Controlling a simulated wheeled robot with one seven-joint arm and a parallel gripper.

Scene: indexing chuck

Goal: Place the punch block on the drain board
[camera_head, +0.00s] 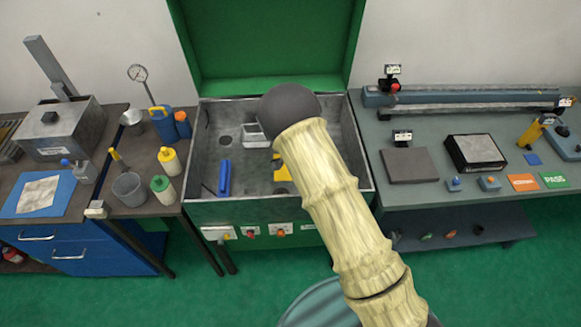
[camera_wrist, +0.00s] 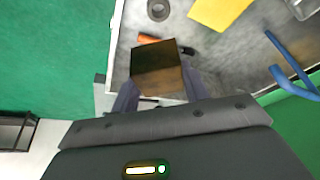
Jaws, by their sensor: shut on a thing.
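My gripper (camera_wrist: 158,92) is shut on a dark brown, square-faced block, which I take for the punch block (camera_wrist: 158,70). In the wrist view the block appears over the grey interior of the open green wash tank (camera_wrist: 205,55), near one edge. Its height above the tank floor is unclear. In the head view my arm hides the gripper and the block. The tank (camera_head: 350,160) stands at the centre there, lid up. I cannot tell which surface is the drain board; a yellow piece (camera_wrist: 220,10) lies in the tank and also shows in the head view (camera_head: 281,180).
In the tank are a blue-handled tool (camera_head: 224,178), a small metal basket (camera_head: 255,135) and a round drain fitting (camera_wrist: 158,10). An orange part (camera_wrist: 147,38) shows beside the block. A bench with bottles (camera_head: 168,160) stands left; a crowded grey bench (camera_head: 430,135) stands right.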

